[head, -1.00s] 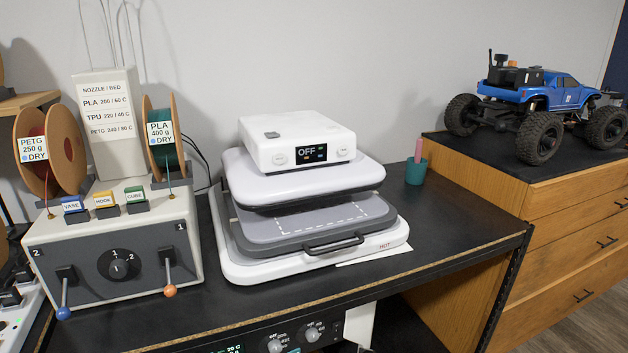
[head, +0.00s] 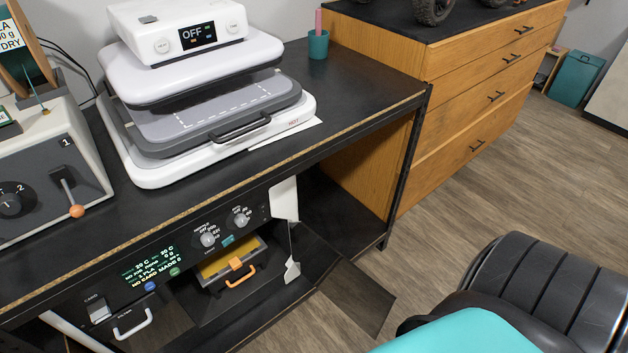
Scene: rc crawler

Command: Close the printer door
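The printer sits under the black bench top. Its dark front panel carries a lit green display (head: 149,266) and two grey knobs. Below the panel its opening shows a yellow plate (head: 216,264) with an orange handle (head: 240,275). A dark flat panel (head: 352,297) extends outward to the right of the opening, beside white pieces (head: 285,199); it looks like the printer door standing open, but its hinge and full outline are unclear. Neither of my grippers is in view.
A heat press (head: 180,67) marked OFF stands on the bench top (head: 345,85). A switch box (head: 40,160) is at the left. A wooden drawer cabinet (head: 455,90) is beyond the bench.

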